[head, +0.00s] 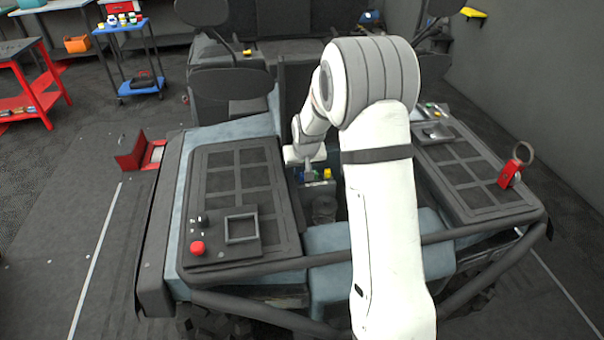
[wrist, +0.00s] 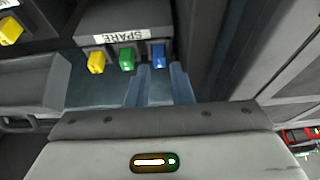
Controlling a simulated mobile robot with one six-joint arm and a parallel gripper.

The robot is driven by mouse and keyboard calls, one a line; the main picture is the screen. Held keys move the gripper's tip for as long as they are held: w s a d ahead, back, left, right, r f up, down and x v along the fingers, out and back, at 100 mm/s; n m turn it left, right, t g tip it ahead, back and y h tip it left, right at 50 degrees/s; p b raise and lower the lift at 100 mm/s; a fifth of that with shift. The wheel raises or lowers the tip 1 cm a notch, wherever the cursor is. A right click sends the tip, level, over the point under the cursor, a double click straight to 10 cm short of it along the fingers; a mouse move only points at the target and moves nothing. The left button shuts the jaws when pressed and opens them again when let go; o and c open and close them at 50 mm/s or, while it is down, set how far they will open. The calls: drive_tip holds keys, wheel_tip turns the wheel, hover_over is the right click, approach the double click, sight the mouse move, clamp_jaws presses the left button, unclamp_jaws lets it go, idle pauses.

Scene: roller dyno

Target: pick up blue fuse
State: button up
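The blue fuse (wrist: 158,54) sits at the right end of a short row under a "SPARE" label in the wrist view. A green fuse (wrist: 127,58) and a yellow fuse (wrist: 96,61) are to its left. My gripper (wrist: 160,72) is open, its two fingers apart just below the blue fuse in the picture and roughly lined up with it. I cannot tell whether the fingers touch the fuse. In the head view my gripper (head: 308,175) is down at the fuse box, and the blue fuse is hard to make out there.
The dark fuse holder with the SPARE label (wrist: 119,36) stands close to my gripper. Another yellow fuse (wrist: 11,31) is at the upper left. A panel with a red button (head: 197,248) lies left of the open bay, and frame bars (head: 270,262) cross in front.

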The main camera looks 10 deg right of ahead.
sight(302, 175)
drive_tip(key=x, duration=0.3)
drive_tip(key=shift+w+f+p, duration=0.1)
drive_tip(key=shift+f+p, duration=0.15)
drive_tip(key=shift+p, duration=0.1)
drive_tip(key=shift+c, duration=0.3)
clamp_jaws()
